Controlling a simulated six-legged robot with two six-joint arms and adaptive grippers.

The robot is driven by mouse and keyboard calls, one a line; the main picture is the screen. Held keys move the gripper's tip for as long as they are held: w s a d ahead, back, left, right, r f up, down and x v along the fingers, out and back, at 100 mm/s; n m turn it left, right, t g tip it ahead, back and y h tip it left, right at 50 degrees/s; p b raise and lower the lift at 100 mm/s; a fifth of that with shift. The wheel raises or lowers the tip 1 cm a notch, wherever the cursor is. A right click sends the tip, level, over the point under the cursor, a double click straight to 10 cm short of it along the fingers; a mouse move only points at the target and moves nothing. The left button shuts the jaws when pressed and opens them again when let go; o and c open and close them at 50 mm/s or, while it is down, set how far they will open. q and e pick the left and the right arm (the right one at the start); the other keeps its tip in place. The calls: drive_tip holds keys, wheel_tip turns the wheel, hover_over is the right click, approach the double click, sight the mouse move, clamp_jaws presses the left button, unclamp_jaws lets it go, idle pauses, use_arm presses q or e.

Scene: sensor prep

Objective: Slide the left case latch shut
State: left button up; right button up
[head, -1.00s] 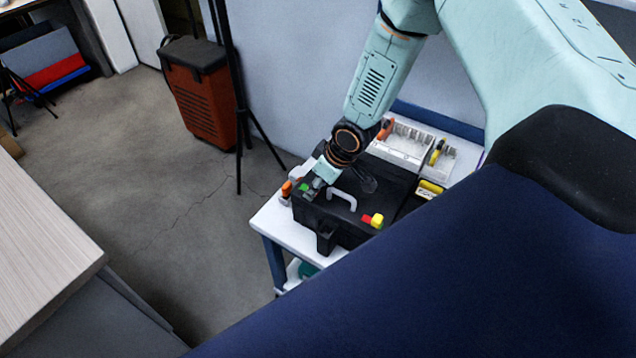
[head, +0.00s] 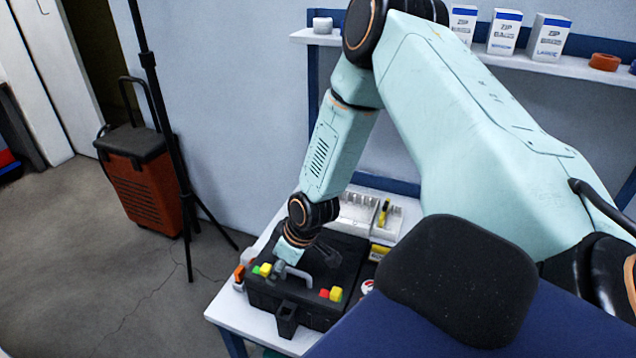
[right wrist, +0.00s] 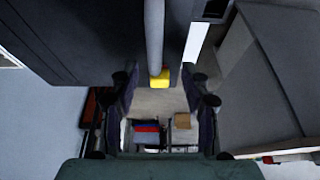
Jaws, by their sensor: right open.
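The black case (head: 305,307) lies closed on a white table in the head view, with a grey handle (head: 298,276) on top. The left latch shows a yellow knob (head: 265,269) right beside a green block (head: 256,269). The right latch has a red block (head: 324,293) and a yellow knob (head: 336,294). My right gripper (head: 279,268) is low over the case, just right of the left latch's yellow knob. In the right wrist view its fingers (right wrist: 165,90) are apart, with a yellow block (right wrist: 158,78) showing between them; contact is unclear. My left gripper is out of view.
The white table (head: 232,312) also carries a light tray (head: 357,215) behind the case and an orange item (head: 239,273) at its left edge. A tripod (head: 188,260) and an orange wheeled box (head: 146,180) stand on the floor to the left. A shelf with boxes (head: 503,32) is above.

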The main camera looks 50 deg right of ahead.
sight(310, 280)
drive_tip(key=shift+s+d, duration=0.45)
drive_tip(key=shift+s, duration=0.65)
drive_tip(key=shift+s+d, duration=0.4)
drive_tip(key=shift+s, duration=0.65)
drive_tip(key=shift+s+d, duration=0.45)
drive_tip(key=shift+s, duration=0.65)
drive_tip(key=shift+s+d+r, duration=0.1)
drive_tip(key=shift+s+d, duration=0.2)
drive_tip(key=shift+s, duration=0.1)
drive_tip(key=shift+s+d, duration=0.2)
drive_tip(key=shift+s, duration=0.45)
